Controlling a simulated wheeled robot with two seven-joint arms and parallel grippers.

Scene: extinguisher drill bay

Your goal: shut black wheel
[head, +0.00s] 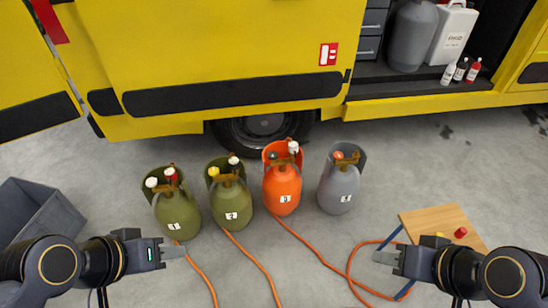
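Whether the black wheel is open or shut does not show. My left gripper (178,252) is low at the left, in front of the first olive-green cylinder (177,214), apart from the black wheel. My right gripper (381,257) is at the lower right, beside a wooden-topped stand, far from the wheel. Both seem empty; the gap between their fingers cannot be made out.
An orange cylinder (282,189) and a grey cylinder (337,189) stand to the right. Orange hoses (250,256) run over the floor. A grey bin (38,216) is at the left, the wooden-topped stand (432,221) at the right. A yellow truck (220,50) stands behind.

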